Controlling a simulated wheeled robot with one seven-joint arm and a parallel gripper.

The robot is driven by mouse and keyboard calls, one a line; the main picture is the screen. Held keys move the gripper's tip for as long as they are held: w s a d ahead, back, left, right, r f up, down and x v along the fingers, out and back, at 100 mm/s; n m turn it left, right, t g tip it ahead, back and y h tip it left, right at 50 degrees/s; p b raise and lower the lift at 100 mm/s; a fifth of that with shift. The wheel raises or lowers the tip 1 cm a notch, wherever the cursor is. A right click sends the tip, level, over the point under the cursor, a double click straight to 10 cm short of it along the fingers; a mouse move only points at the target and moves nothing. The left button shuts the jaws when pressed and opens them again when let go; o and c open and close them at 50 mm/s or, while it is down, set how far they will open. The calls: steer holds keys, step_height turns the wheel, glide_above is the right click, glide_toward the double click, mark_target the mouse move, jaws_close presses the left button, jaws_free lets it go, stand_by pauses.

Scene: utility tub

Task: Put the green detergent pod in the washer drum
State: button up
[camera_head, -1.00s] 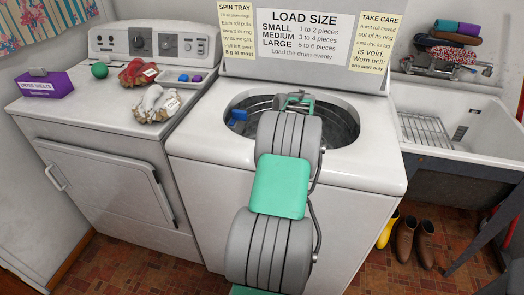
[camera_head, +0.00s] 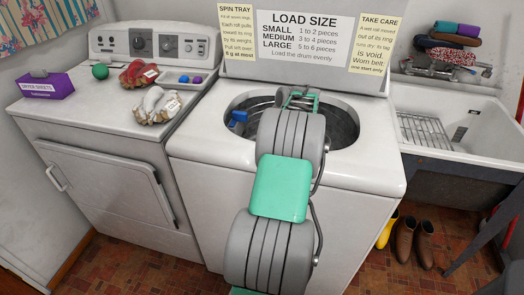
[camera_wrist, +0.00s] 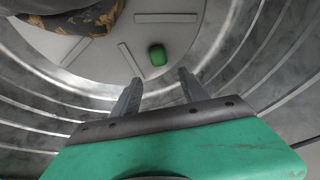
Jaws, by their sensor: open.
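The green detergent pod (camera_wrist: 157,55) lies on the pale floor of the washer drum (camera_wrist: 215,45) in the wrist view, between raised ribs. My gripper (camera_wrist: 160,77) is open and empty. Its two fingers point down into the drum, and the pod shows beyond the fingertips, apart from them. In the head view my gripper is largely hidden behind my own wrist, inside the round opening of the washer (camera_head: 190,145). The pod cannot be seen in the head view.
Dark cloth with orange marks (camera_wrist: 95,20) lies in the drum. A blue part (camera_head: 237,118) shows at the opening's left. The dryer top holds a green ball (camera_head: 100,71), gloves (camera_head: 155,106), a purple box (camera_head: 47,86) and a tray (camera_head: 184,84) with blue and purple pods.

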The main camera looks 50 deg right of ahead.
steer(key=p+v, duration=0.1)
steer(key=v, duration=0.8)
steer(key=shift+s+r, duration=0.2)
steer(key=shift+r, duration=0.05)
